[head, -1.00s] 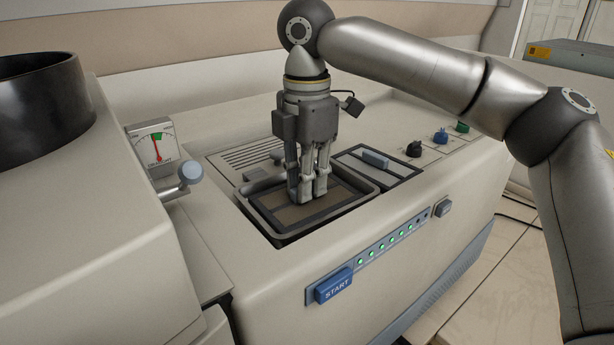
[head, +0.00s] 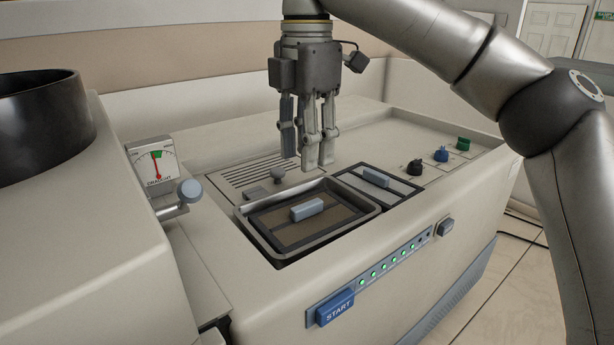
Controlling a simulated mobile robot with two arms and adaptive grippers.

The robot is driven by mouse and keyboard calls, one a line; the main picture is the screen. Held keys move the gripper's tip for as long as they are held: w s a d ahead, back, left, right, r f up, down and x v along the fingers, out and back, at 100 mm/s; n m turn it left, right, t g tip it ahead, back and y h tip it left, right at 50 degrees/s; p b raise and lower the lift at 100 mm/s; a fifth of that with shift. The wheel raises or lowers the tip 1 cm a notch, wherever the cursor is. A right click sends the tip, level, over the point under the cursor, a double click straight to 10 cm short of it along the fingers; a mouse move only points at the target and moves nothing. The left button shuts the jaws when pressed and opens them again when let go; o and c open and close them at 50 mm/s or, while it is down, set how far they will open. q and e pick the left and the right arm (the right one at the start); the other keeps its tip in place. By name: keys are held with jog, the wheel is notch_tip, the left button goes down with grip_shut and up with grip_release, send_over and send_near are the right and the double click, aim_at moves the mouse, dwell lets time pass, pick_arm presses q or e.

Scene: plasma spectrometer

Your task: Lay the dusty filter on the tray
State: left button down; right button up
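The dusty filter (head: 307,210), a brown panel with a dark frame and a blue-grey bar handle, lies flat inside the metal tray (head: 374,214) on top of the machine. My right gripper (head: 304,163) hangs fingers down above and behind the tray. Its fingers are apart and empty, clear of the filter's handle. My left gripper is out of view.
A paler filter with a similar handle (head: 377,178) sits in a slot right of the tray. A draught gauge (head: 155,166) and a lever knob (head: 190,191) stand left. Coloured knobs (head: 441,155) are at the right, the START button (head: 335,308) at the front.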

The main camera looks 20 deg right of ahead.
notch_tip(320, 180, up, 3)
jog(key=shift+s+r, duration=0.1)
jog(key=shift+r, duration=0.05)
